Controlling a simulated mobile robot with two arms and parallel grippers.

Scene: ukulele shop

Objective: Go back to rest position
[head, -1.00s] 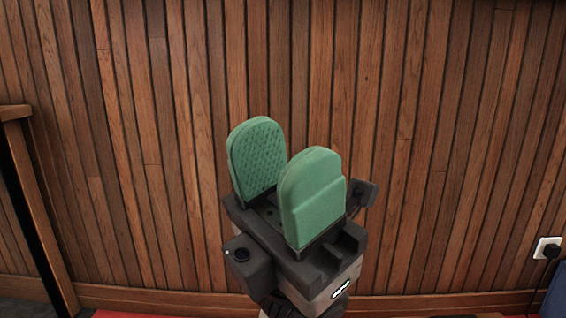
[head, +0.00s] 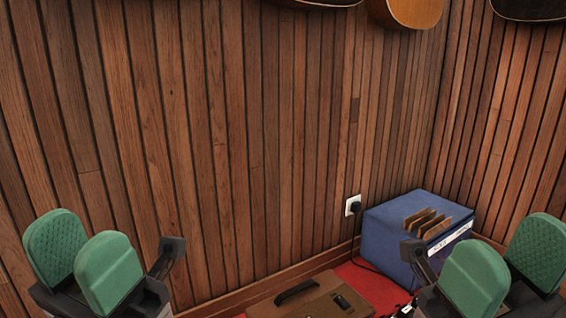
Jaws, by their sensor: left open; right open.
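My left gripper (head: 82,262) is at the lower left of the head view, with two green padded fingers spread apart and nothing between them. My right gripper (head: 508,268) is at the lower right, also with two green fingers apart and empty. Both point upward in front of the wood-panelled wall. The lower parts of both arms are cut off by the bottom edge of the picture.
A blue box (head: 392,232) with brown dividers on top stands in the corner, partly behind my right gripper. A brown case (head: 312,300) lies on the red floor covering (head: 372,284) between the grippers. A wall socket (head: 352,205) holds a plug. Guitar bodies (head: 408,10) hang at the top.

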